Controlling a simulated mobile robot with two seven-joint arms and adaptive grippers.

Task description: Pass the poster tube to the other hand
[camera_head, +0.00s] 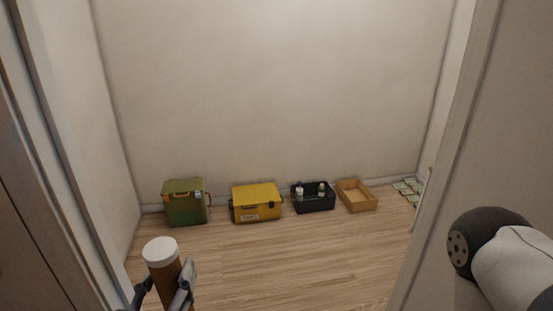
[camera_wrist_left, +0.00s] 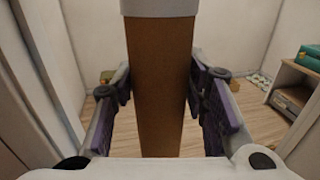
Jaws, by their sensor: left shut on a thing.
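The poster tube (camera_head: 170,283) is a brown cylinder with a white cap, low in the head view left of the middle. In the left wrist view the tube (camera_wrist_left: 160,85) stands between the two finger pads. My left gripper (camera_head: 166,297) is shut on the tube, below its white cap. The tube's lower part is out of the head view. My right gripper is not in view; only a part of my right arm shows at the right edge of the head view.
A green box (camera_head: 185,203), a yellow case (camera_head: 257,203), a black bin (camera_head: 314,204) and a wooden tray (camera_head: 371,206) stand along the back wall. The wooden floor (camera_head: 270,265) before them is clear. Door frame edges flank both sides. A low shelf (camera_wrist_left: 296,92) shows at the right in the wrist view.

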